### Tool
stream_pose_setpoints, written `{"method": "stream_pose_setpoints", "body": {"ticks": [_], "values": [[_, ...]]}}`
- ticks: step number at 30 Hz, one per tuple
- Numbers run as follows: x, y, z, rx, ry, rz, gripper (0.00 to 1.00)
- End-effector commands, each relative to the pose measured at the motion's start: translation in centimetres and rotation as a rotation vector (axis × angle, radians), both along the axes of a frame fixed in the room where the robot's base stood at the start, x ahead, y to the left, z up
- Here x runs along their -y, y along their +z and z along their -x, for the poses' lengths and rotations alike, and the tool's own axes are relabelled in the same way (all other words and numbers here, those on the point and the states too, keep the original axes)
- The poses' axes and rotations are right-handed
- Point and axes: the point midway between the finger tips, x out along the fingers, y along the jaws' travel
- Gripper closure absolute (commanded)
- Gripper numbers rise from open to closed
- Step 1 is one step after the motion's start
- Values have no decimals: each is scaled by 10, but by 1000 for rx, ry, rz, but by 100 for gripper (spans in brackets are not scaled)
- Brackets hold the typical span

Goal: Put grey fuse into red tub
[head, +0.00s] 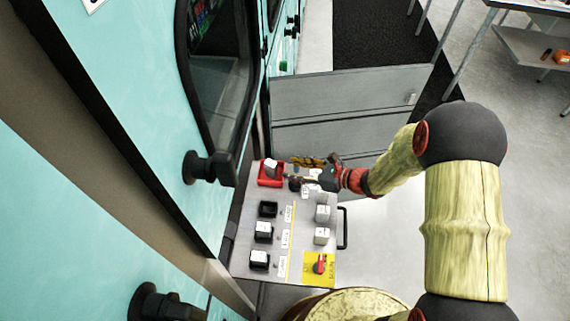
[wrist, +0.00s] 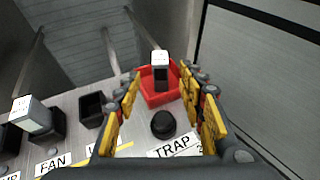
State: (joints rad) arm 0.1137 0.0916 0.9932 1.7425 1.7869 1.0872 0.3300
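The red tub (head: 264,182) sits at the far left corner of the grey panel, and it also shows in the wrist view (wrist: 153,98). A block with a light grey top and dark side, which looks like the grey fuse (head: 271,168), stands up inside the tub. In the wrist view the fuse (wrist: 160,60) rises above the tub's rim. My gripper (head: 300,170) is open and empty beside the tub. In the wrist view its yellow-padded fingers (wrist: 168,97) are spread wide, apart from the fuse.
A black knob (wrist: 163,124) stands by the TRAP label. Below the tub is an empty black socket (head: 268,209), then two sockets with light-topped fuses (head: 263,230). Several grey blocks (head: 322,213) stand on the right. A red switch (head: 319,264) sits on yellow. A machine wall borders the left.

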Motion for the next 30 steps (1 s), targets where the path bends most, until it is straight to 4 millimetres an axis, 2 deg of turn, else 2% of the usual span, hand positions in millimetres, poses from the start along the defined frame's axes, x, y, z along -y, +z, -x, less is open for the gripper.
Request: {"method": "stream_pose_setpoints", "body": {"ticks": [9, 11, 14, 17, 18, 22, 26, 30], "values": [[5, 8, 4, 12, 14, 7, 60], [2, 20, 7, 40, 51, 28, 60], [-6, 57, 24, 135, 184, 106, 60], [-10, 105, 56, 281, 385, 246, 60], [-8, 123, 73, 345, 473, 314, 60], [10, 169, 127, 549, 746, 561, 60], [47, 204, 175, 734, 994, 844, 60], [98, 235, 214, 890, 1222, 1170, 60]]}}
